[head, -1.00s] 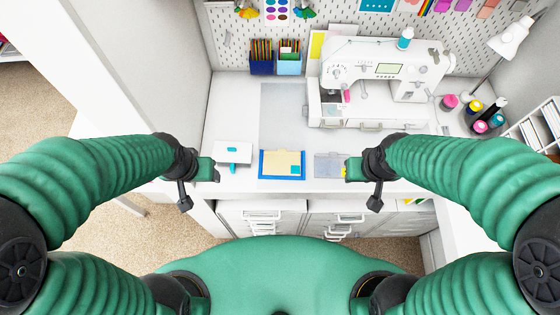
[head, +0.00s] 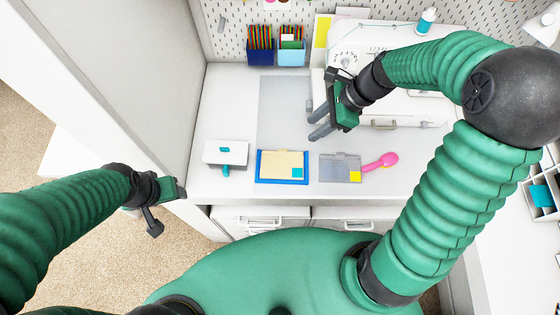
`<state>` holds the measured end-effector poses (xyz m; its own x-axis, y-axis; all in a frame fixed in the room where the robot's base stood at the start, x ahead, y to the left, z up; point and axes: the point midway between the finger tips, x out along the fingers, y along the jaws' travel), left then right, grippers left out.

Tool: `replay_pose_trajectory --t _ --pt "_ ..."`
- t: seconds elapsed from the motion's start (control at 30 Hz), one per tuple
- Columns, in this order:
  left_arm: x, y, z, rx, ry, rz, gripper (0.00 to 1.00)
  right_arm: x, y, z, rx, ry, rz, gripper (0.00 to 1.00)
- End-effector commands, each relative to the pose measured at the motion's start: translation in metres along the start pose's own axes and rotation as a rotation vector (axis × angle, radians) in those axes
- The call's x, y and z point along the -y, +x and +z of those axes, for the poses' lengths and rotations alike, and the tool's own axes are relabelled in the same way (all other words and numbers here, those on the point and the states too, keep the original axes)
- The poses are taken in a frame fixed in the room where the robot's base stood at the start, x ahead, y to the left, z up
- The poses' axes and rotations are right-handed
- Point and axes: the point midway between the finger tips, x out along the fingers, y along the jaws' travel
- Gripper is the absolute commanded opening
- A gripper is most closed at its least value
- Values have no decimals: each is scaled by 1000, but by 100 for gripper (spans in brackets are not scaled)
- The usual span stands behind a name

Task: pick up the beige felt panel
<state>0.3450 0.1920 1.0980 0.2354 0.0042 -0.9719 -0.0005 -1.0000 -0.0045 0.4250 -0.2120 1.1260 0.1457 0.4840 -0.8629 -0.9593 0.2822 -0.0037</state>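A white box-like item with teal parts (head: 226,153) stands left of the tray. A grey pouch with a yellow square (head: 340,168) and a pink tool (head: 380,161) lie to the right. A grey mat (head: 285,100) lies behind. The sewing machine is partly hidden by my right arm.

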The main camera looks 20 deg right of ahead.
Motion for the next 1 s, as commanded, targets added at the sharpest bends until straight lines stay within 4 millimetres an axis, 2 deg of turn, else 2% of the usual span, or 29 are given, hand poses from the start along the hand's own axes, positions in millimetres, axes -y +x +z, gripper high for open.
replay_pose_trajectory --t 0.1,0.3,0.47,0.73,0.97,1.0 --pt "0 -1 0 0 0 0 59 -1 34 2 2 0 10 39" --pt "0 -1 0 0 0 0 59 -1 81 3 -2 -4 7 39" --pt "0 -3 -1 0 -1 0 59 -3 96 2 -2 -5 4 39" --pt "0 -10 -2 0 -1 0 59 -5 140 2 -1 -4 5 39" --pt "0 -9 -2 0 0 0 59 -4 145 2 -4 -5 2 39" --pt "0 -9 -2 0 0 0 59 -4 145 2 -4 -5 1 36"
